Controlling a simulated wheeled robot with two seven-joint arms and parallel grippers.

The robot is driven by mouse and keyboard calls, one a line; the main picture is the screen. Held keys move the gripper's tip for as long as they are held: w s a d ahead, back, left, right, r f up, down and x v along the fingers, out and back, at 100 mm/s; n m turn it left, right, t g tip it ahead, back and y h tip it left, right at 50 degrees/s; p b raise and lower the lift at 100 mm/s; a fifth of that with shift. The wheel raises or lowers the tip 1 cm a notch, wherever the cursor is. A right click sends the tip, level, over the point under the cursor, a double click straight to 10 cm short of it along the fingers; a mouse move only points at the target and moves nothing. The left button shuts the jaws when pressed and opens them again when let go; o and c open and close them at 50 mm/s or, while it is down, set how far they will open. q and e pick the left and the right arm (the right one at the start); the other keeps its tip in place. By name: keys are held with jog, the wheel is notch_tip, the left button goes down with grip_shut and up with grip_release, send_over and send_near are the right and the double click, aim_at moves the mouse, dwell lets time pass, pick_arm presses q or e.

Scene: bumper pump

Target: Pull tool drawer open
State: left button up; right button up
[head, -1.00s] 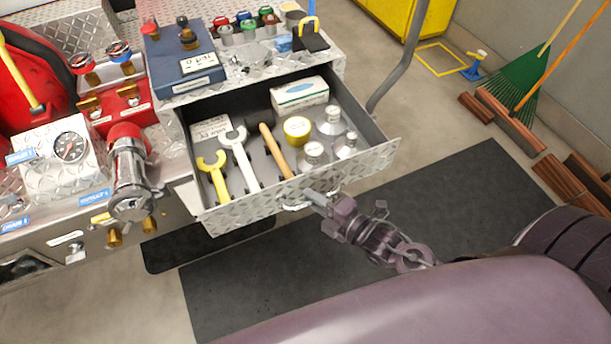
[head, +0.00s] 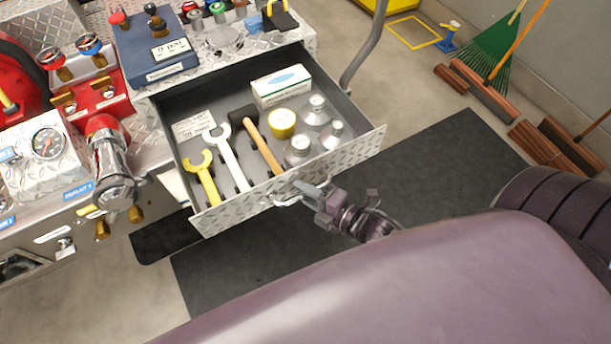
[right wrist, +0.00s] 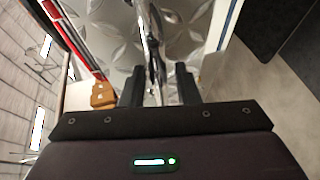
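The tool drawer (head: 345,150) stands well out from the cabinet, with its diamond-plate front toward me. Inside lie a yellow wrench, a silver wrench, a wooden-handled mallet, a yellow round tin, several silver bottles and a white box. The drawer's metal handle (head: 287,200) sits on the front face. My right gripper (head: 306,189) is at the handle; in the right wrist view its fingers (right wrist: 158,87) are apart on either side of the handle bar (right wrist: 152,45), with a gap visible on the right. My left gripper is out of view.
A blue pump panel box (head: 155,45) sits on the cabinet top. A red valve and chrome outlet (head: 112,165) stand left of the drawer. A dark mat (head: 420,165) covers the floor in front. Brooms (head: 500,60) lean at the right wall.

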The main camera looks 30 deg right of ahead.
jog(key=shift+o, duration=0.3)
jog(key=v, duration=0.7)
jog(key=shift+s+d+b, duration=0.15)
jog(key=shift+s+b, duration=0.2)
jog(key=shift+b, duration=0.05)
